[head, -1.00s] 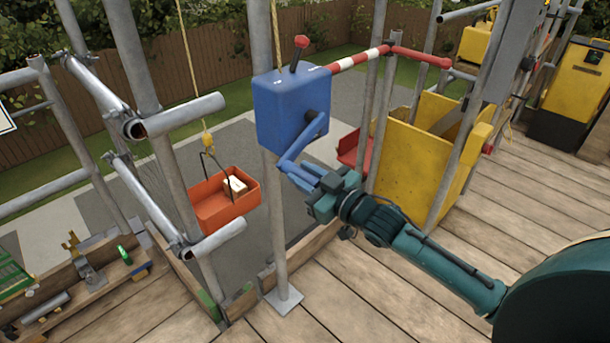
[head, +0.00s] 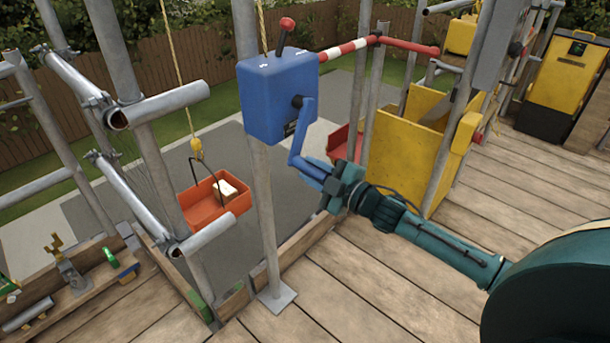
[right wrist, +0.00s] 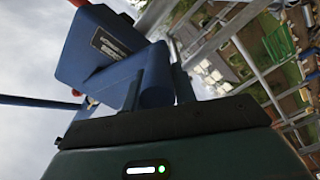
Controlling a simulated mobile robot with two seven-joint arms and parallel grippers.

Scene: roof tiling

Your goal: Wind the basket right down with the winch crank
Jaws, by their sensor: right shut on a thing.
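The blue winch box (head: 281,98) is fixed on an upright grey pole, with a red-knobbed lever on top. Its blue crank (head: 295,140) hangs almost straight down from the hub, with the grip at its lower end. My right gripper (head: 330,182) is shut on the crank grip; the right wrist view shows the grip (right wrist: 157,78) between the fingers. The orange basket (head: 205,208) hangs from a yellow hook and rope, left of the pole, and holds a pale block (head: 224,190). It hangs over grey paving, partly behind a pipe. My left gripper is not in view.
Grey scaffold pipes (head: 170,104) stand around the basket. A red-and-white bar (head: 350,47) runs right from the winch. A yellow bin (head: 415,150) stands behind my right arm. A plank with tools (head: 85,280) lies at lower left. The wooden deck (head: 400,300) in front is clear.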

